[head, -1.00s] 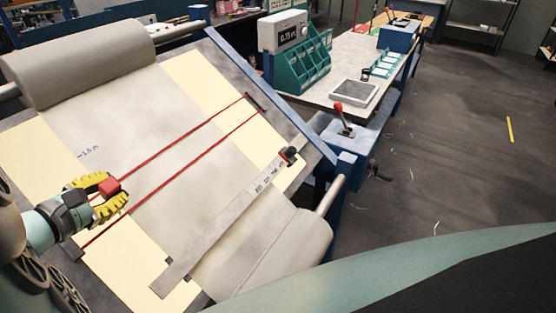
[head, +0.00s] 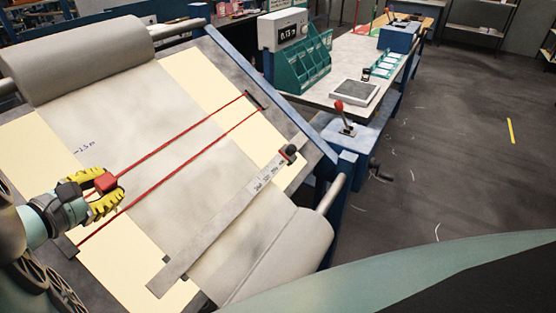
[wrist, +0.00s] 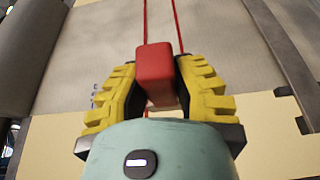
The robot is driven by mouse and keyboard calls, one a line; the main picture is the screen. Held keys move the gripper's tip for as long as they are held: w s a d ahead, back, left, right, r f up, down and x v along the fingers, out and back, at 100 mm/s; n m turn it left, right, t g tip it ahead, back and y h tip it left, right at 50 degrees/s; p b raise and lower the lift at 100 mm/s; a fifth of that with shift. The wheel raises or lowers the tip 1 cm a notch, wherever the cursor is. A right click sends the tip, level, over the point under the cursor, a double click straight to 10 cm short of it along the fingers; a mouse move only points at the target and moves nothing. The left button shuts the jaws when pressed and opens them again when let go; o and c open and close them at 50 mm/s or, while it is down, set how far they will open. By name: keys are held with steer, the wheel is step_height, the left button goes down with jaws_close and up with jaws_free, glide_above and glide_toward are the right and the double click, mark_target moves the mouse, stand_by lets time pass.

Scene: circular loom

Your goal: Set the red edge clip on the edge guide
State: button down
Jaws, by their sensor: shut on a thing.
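The red edge clip (head: 106,183) is a small red block. My gripper (head: 111,186), with yellow ribbed fingers, is shut on it over the lower left of the sloping fabric table. In the wrist view the clip (wrist: 155,68) stands out between the two fingers of my gripper (wrist: 157,75). Two parallel red lines (head: 170,165) cross the fabric (head: 135,130) from a dark slot at the upper right to the near left edge. The clip appears close to the left end of these lines; I cannot tell whether it touches anything below. Which part is the edge guide is not clear.
A metal ruler bar (head: 215,230) with a black and red end lies across the fabric on the right. Fabric rolls lie at the back (head: 85,60) and front (head: 275,255). A red-knobbed lever (head: 341,112) and a bench with teal bins (head: 300,65) stand beyond.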

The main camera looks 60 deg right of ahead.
steer(key=shift+w+f+b, duration=0.6)
steer(key=shift+f+b, duration=0.35)
steer(key=shift+b, duration=0.85)
steer(key=shift+b, duration=0.65)
stand_by(0.3)
steer(key=shift+w+f+b, duration=0.55)
steer(key=shift+f+b, duration=0.25)
steer(key=shift+b, duration=0.7)
steer(key=c, duration=0.8)
jaws_free()
steer(key=shift+a+r, duration=0.2)
steer(key=shift+a, duration=0.35)
steer(key=v, duration=1.1)
steer(key=shift+s+r, duration=0.1)
